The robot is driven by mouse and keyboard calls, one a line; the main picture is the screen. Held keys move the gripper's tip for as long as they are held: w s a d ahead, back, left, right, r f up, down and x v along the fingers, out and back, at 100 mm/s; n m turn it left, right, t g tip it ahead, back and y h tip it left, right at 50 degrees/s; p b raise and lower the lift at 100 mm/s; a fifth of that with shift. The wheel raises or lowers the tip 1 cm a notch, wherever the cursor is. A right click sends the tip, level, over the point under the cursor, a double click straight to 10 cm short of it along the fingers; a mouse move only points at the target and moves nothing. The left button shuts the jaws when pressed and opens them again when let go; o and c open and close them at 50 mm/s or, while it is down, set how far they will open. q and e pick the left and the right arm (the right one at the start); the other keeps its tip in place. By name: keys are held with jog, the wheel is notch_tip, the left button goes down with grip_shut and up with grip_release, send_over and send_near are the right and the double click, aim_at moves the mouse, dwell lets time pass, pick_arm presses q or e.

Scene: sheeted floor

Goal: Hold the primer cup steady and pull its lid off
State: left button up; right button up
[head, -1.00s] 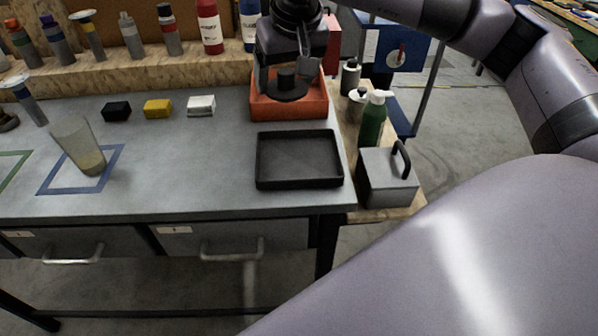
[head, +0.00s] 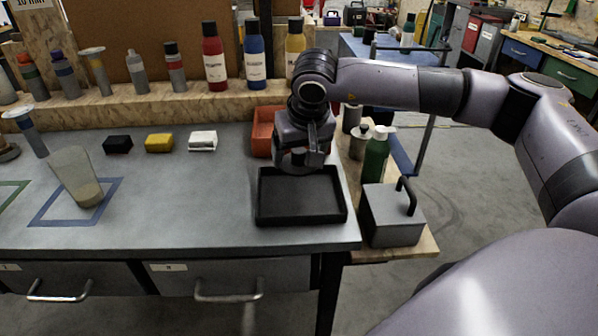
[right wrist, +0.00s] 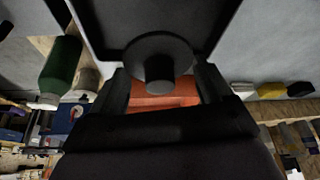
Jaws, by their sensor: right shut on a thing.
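The primer cup (head: 76,176) is clear, with a little beige liquid at the bottom. It stands open-topped inside a blue outlined square at the left of the bench, with no gripper at it. It looks slanted; I cannot tell whether it really tilts. My right gripper (head: 302,158) is shut on the black round lid (right wrist: 158,50), whose knob sits between the fingers in the right wrist view. It holds the lid over the back of the black tray (head: 300,220). Whether the lid touches the tray is hidden. My left gripper is not in view.
An orange bin (head: 262,132) is behind the tray. A green pump bottle (head: 376,158) and a grey box with a handle (head: 392,218) stand right of it. Black, yellow (head: 159,142) and white blocks lie along the back. The bench between cup and tray is clear.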

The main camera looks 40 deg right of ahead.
aim_at(300, 165)
jog(key=shift+f, duration=2.35)
jog(key=shift+f, duration=0.15)
jog(key=o, duration=1.1)
jog(key=shift+s+r, duration=0.1)
jog(key=shift+r, duration=0.4)
jog(key=v, duration=1.1)
jog(key=shift+r, duration=0.2)
jog(key=shift+s+f, duration=0.1)
jog(key=shift+s, duration=0.05)
